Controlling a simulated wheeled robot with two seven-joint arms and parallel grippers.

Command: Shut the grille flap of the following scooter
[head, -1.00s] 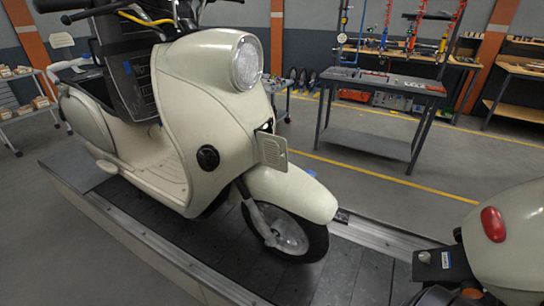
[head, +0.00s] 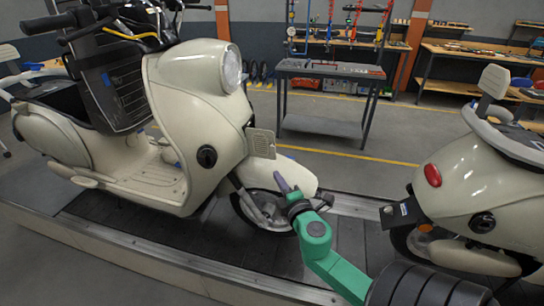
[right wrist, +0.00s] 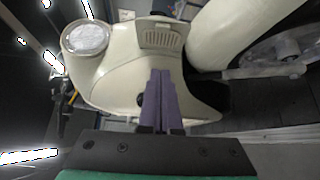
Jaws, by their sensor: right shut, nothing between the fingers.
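The following scooter (head: 185,110) is cream and stands upright on the conveyor at the left. Its grille flap (head: 262,143) is a small slotted cream panel on the front, above the front fender, and stands out from the body. The flap also shows in the right wrist view (right wrist: 161,37), just beyond the fingertips. My right gripper (head: 279,181) is shut and empty, in front of the fender and below the flap, apart from the flap. In the right wrist view its purple fingers (right wrist: 161,75) lie together. My left gripper is not in view.
A second cream scooter (head: 480,180) stands on the conveyor (head: 325,225) at the right, with a red light on its rear. A grey tool table (head: 325,100) and workbenches are behind. The slats between the scooters are clear except for my arm.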

